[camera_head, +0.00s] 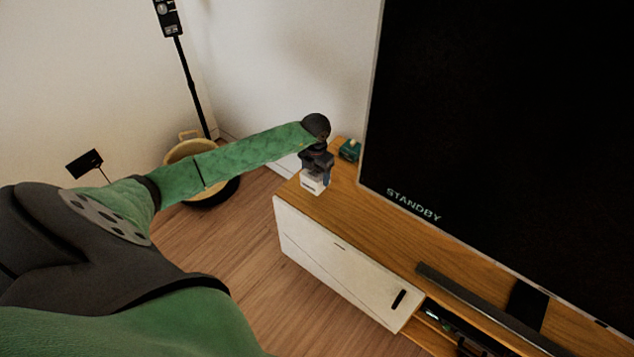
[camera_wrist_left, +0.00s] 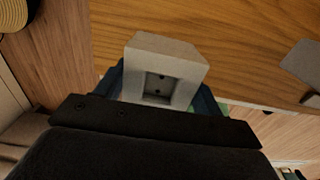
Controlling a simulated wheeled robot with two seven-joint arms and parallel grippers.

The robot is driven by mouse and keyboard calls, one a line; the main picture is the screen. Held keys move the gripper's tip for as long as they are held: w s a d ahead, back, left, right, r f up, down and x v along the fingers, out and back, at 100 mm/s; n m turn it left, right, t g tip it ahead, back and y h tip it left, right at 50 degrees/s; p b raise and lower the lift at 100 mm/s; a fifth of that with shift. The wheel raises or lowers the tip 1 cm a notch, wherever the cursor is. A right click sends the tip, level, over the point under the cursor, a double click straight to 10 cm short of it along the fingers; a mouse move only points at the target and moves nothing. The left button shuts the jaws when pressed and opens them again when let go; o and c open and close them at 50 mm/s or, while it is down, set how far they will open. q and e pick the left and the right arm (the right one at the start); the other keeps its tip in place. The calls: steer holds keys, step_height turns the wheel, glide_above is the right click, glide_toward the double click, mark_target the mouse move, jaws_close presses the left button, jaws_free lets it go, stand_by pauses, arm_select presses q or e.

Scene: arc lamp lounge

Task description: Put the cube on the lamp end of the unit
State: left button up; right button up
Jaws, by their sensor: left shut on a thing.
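The pale grey-white cube (camera_head: 313,186) is between the fingers of my left gripper (camera_head: 317,170), at the far left end of the wooden unit (camera_head: 372,213), the lamp end. My left gripper is shut on it. In the left wrist view the cube (camera_wrist_left: 165,68) shows a square recess in one face, with dark blue fingers on both sides and the wood top behind it. I cannot tell whether the cube touches the top. The lamp's dark pole (camera_head: 190,85) stands on the floor beyond this end. My right gripper is not in view.
A small dark green object (camera_head: 349,150) sits behind the cube on the unit. A large screen (camera_head: 510,130) reading STANDBY stands to the right, with a dark soundbar (camera_head: 490,312) before it. A yellow basket (camera_head: 187,152) is on the floor. The top between cube and soundbar is clear.

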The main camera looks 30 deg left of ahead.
mark_target(316, 176)
arm_select(q)
step_height(316, 176, down, 2)
steer(key=shift+f, duration=0.1)
step_height(316, 176, down, 2)
steer(key=shift+p, duration=0.45)
steer(key=shift+f, duration=0.4)
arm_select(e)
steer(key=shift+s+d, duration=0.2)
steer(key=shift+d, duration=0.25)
arm_select(q)
steer(key=shift+f, duration=0.15)
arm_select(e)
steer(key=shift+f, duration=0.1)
arm_select(q)
steer(key=o, duration=1.2)
steer(key=shift+o, duration=0.2)
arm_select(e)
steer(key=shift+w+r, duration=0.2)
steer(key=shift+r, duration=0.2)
